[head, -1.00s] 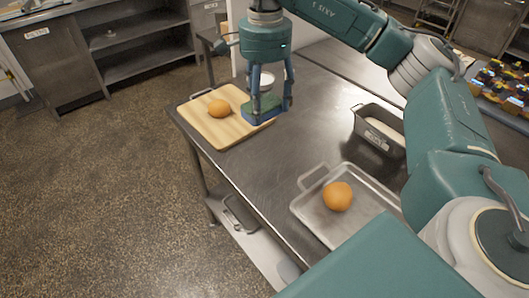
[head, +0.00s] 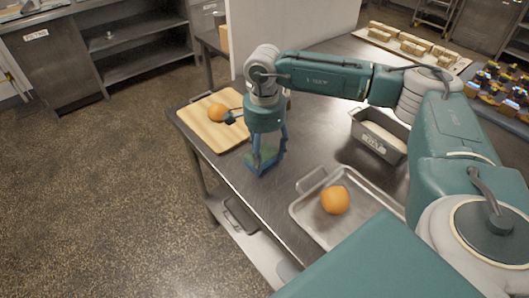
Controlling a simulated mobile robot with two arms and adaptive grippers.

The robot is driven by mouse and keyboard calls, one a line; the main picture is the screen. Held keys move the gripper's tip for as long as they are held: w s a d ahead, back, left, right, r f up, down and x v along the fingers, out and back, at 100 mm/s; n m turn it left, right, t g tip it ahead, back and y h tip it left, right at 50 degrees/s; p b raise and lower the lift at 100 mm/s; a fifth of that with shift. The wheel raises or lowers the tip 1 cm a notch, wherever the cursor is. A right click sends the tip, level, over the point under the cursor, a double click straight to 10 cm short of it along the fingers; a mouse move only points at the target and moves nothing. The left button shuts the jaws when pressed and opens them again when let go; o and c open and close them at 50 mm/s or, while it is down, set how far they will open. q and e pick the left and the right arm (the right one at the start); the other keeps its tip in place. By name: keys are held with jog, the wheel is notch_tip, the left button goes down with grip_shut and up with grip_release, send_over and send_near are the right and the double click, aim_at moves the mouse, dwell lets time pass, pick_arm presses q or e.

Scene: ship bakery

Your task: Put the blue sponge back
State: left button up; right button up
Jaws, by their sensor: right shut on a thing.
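My right gripper (head: 264,162) points down over the steel table, just right of the wooden board's near right side. It is shut on the blue sponge (head: 262,156), which shows between its fingers. The fingers partly hide the sponge, and I cannot tell whether it touches the table. My left gripper is not in the head view.
A wooden board (head: 222,134) with an orange bun (head: 217,112) lies at the table's far left. A metal tray (head: 309,215) with another orange bun (head: 335,200) is at the near right. A grey loaf tin (head: 372,141) stands behind it. Steel table (head: 215,164) is bare near its left edge.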

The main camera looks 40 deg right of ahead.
aim_at(264, 156)
jog(key=shift+f, duration=0.1)
jog(key=o, duration=1)
jog(key=shift+r, duration=0.3)
notch_tip(264, 156, up, 12)
jog(key=shift+f+b, duration=0.1)
jog(key=shift+b, duration=0.9)
